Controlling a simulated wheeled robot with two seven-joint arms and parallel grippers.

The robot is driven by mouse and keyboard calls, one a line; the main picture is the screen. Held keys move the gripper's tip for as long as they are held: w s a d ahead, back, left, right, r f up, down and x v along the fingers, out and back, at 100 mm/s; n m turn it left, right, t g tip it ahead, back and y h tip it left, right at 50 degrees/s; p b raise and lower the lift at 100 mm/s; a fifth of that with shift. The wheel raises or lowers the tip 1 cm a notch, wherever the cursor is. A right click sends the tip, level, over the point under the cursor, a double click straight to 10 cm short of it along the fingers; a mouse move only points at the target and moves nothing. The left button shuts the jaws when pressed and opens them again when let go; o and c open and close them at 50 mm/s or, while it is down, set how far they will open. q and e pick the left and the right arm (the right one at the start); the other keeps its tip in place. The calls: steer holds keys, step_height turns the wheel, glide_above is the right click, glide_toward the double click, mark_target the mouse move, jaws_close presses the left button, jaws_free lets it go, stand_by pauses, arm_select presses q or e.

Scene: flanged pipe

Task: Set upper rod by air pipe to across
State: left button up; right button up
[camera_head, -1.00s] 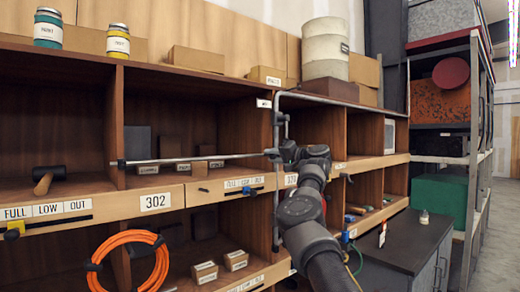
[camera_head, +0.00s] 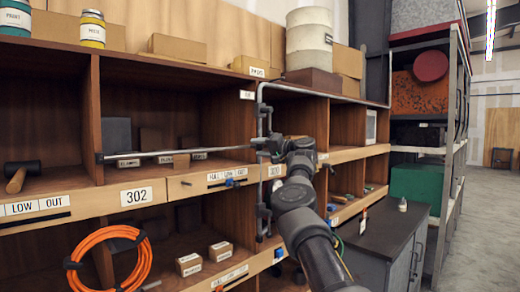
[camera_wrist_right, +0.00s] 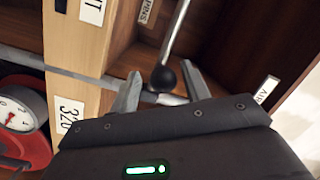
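A thin grey rod (camera_head: 190,152) lies roughly level across the front of an upper shelf opening in the head view. Its left end meets a dark fitting on the shelf upright. Its right end is beside the grey vertical pipe (camera_head: 261,112). My right gripper (camera_head: 271,147) is at this end of the rod. In the wrist view its fingers (camera_wrist_right: 163,92) are apart on either side of the knob, with visible gaps. My left gripper is not in view.
An orange hose coil (camera_head: 110,258) hangs at lower left. A dark cabinet (camera_head: 385,230) stands at right. A red gauge (camera_wrist_right: 20,122) is close on the left in the wrist view.

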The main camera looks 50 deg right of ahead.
steer(key=shift+a, duration=0.1)
steer(key=shift+s, duration=0.25)
steer(key=s+b, duration=0.7)
steer(key=s, duration=0.3)
steer(key=shift+s+d, duration=0.15)
steer(key=shift+d, duration=0.15)
